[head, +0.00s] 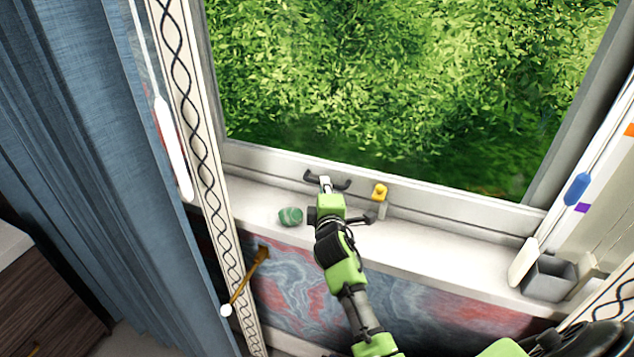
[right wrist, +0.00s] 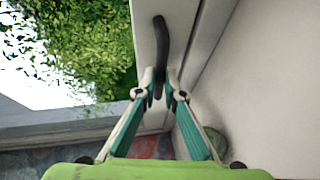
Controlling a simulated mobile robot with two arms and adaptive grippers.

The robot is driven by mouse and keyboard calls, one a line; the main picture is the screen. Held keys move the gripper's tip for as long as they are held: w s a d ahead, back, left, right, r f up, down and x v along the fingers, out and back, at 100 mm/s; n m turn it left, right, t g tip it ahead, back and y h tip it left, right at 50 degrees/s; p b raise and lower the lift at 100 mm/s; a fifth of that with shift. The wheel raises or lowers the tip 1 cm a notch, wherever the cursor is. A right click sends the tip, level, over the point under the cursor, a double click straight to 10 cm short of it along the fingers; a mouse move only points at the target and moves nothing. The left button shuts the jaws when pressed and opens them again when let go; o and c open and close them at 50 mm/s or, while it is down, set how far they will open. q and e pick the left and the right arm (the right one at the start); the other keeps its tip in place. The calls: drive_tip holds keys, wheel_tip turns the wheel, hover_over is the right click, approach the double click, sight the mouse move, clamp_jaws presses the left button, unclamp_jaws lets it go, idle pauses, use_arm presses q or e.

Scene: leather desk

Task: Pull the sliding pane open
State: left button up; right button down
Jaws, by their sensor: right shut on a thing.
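The sliding pane (head: 400,90) is a large window pane with green foliage behind it, set in a white frame. A dark curved handle (head: 343,186) is on its light bottom rail (head: 265,161); it also shows in the right wrist view (right wrist: 161,40). My right gripper (head: 325,183) reaches up from below and is shut on this handle. In the right wrist view its two fingertips (right wrist: 159,88) close around the lower part of the handle and hide some of it. I cannot tell from these views whether the pane stands open. My left gripper is not in view.
On the white sill (head: 440,245) are a green stone-like object (head: 290,216) left of my right gripper and a yellow-topped fitting (head: 380,191) to its right. A grey box (head: 548,278) stands at the right end. Blue curtains (head: 90,150) hang at the left.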

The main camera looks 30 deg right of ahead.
sight(383, 197)
drive_tip(key=s+d+p, duration=0.3)
drive_tip(key=s+d, duration=0.3)
drive_tip(key=shift+s+r, duration=0.1)
drive_tip(key=s+d, duration=0.1)
drive_tip(key=s, duration=0.1)
drive_tip(key=s+d+p, duration=0.1)
drive_tip(key=s+d, duration=0.3)
drive_tip(key=shift+s+r+p, duration=0.1)
drive_tip(key=shift+r+p, duration=0.15)
drive_tip(key=shift+p, duration=0.15)
drive_tip(key=shift+w+a+f, duration=0.15)
drive_tip(key=shift+w+a, duration=0.2)
drive_tip(key=shift+w, duration=0.25)
drive_tip(key=c, duration=2.1)
unclamp_jaws()
drive_tip(key=shift+c, duration=0.2)
drive_tip(key=shift+s+d+f, duration=0.15)
drive_tip(key=shift+s, duration=0.1)
drive_tip(key=shift+s+a, duration=0.25)
drive_tip(key=shift+s, duration=0.15)
drive_tip(key=v, duration=0.7)
